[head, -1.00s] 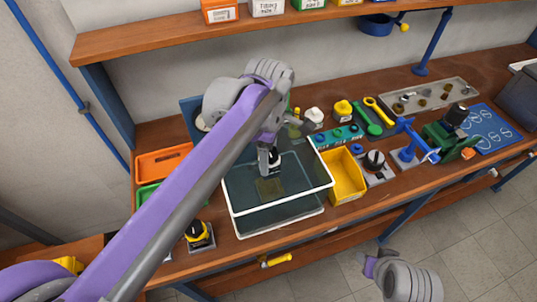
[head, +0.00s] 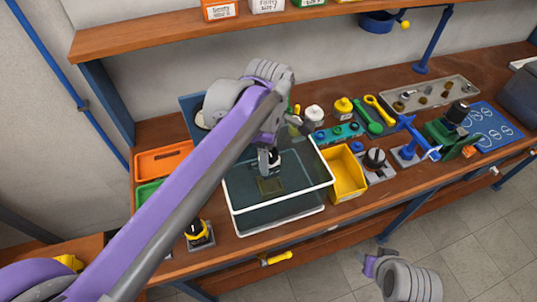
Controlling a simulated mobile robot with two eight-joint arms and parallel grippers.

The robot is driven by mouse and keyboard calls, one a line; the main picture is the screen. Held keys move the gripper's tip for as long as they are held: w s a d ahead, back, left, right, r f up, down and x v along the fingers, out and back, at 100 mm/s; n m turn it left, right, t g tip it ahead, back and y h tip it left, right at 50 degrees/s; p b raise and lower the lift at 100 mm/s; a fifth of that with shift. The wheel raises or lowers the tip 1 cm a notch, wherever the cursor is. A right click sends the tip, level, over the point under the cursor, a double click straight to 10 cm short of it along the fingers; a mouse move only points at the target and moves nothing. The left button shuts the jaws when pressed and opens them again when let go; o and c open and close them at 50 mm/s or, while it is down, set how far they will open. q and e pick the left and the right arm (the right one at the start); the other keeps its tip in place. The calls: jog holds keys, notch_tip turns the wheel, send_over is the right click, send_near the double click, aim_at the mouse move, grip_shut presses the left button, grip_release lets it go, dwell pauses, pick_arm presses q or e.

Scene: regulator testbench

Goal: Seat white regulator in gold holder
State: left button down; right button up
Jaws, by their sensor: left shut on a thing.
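My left gripper (head: 268,164) points down over the clear, white-rimmed tank in the middle of the bench. It is shut on a small white and black part (head: 275,157), which looks like the white regulator and is partly hidden by the fingers. A dull gold square block (head: 270,187), which looks like the gold holder, is inside the tank just below the gripper. I cannot tell whether the held part touches it. My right gripper (head: 368,265) hangs in front of the bench, away from the objects; its jaw opening is unclear.
The tank's white rim (head: 282,204) surrounds the work spot. A yellow bin (head: 345,176) stands close on its right, and a black knob on a grey plate (head: 375,158) beyond. Orange (head: 163,160) and green trays lie left. A black-and-yellow unit (head: 199,233) stands front left.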

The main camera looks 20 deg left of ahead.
pick_arm(q)
jog(key=shift+f+b, duration=1.55)
jog(key=shift+f, duration=2.05)
dwell(3.4)
grip_release()
jog(key=shift+r, duration=0.1)
dwell(0.3)
